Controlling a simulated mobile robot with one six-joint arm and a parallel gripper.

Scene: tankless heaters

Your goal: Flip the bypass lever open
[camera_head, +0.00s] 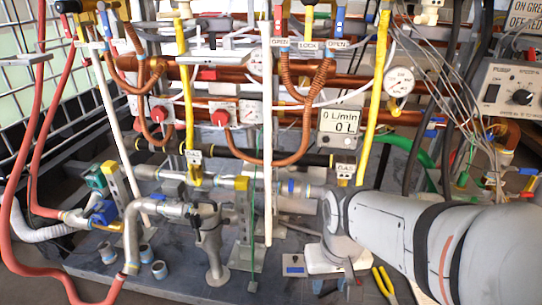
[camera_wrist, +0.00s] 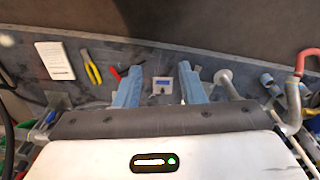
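I cannot tell which handle is the bypass lever, as no label reading bypass is legible. Another blue handle (camera_head: 104,213) is on the lower left piping. In the wrist view, my gripper (camera_wrist: 156,76) has its two blue fingers spread apart, with nothing held between them. It points down over the grey floor plate. In the head view my arm comes from the right, and the fingers are mostly hidden at its lower end.
A small boxed device (camera_head: 293,264) and yellow pliers (camera_head: 383,282) lie low; the wrist view shows the device (camera_wrist: 162,86) beyond the finger gap. Copper pipes, a gauge (camera_head: 399,82), a flow display (camera_head: 340,121), hoses and loose wires crowd the rack. A red hose (camera_head: 38,100) hangs left.

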